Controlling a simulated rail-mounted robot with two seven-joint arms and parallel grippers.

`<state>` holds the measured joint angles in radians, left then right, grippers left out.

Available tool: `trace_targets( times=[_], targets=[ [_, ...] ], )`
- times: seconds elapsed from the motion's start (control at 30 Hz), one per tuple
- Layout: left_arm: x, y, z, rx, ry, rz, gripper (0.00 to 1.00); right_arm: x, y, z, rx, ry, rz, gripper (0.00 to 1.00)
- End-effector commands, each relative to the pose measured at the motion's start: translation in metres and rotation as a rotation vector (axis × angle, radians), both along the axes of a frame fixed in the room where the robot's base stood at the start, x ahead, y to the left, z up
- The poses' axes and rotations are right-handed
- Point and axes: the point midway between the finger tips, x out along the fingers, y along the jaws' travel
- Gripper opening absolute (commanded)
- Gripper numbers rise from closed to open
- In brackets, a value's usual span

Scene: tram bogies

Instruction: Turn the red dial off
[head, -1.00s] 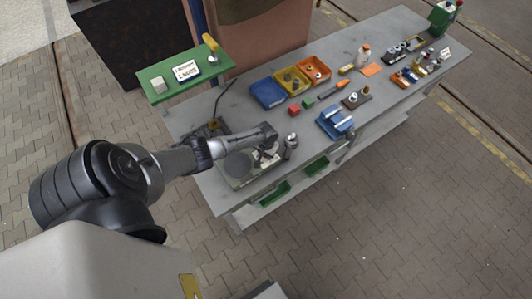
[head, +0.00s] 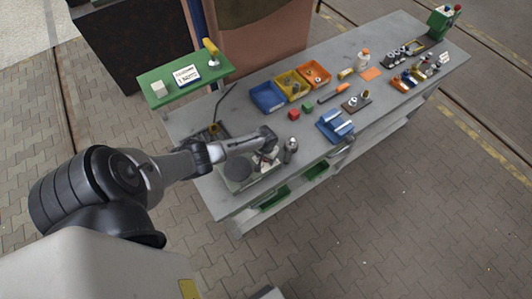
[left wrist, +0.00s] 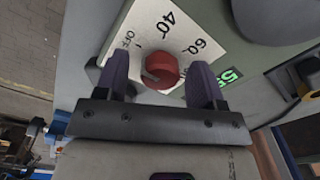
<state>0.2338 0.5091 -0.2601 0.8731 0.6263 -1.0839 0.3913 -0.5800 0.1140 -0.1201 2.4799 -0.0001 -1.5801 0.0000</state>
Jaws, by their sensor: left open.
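The red dial (left wrist: 160,70) shows in the left wrist view on a white scale plate (left wrist: 147,22) marked OFF, 40 and 60. A pale mark shows on the dial's lower left part; I cannot tell exactly which marking it points to. My left gripper (left wrist: 159,82) is open, with one dark finger on either side of the dial. I cannot tell whether either finger touches it. In the head view my left gripper (head: 268,155) is at the front of the grey device (head: 236,185) with a round plate on top, at the bench's near left end. The dial is not clear there.
A green lit display (left wrist: 231,76) is right of the dial. A small grey bottle (head: 290,146) stands close right of the gripper. The blue bin (head: 268,98), yellow bin (head: 292,84) and orange bin (head: 314,75) are farther back. A green shelf (head: 187,82) stands at the back left.

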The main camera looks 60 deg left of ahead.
Motion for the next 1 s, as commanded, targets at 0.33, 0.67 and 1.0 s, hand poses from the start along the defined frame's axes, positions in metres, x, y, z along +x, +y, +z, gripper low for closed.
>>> trace_targets(
  times=[0.33,0.67,1.0],
  targets=[
    [0.0,0.001,0.032,0.002,-0.003,-0.003,0.63,0.0,-0.003,-0.006,-0.008,0.0,0.006,0.43],
    [0.0,0.001,0.093,0.002,-0.003,-0.001,0.63,0.0,-0.003,-0.005,-0.011,0.0,0.007,0.43],
    [0.0,0.0,0.131,0.0,-0.001,0.0,0.63,0.0,-0.001,-0.008,-0.004,0.0,0.002,0.43]
  ],
)
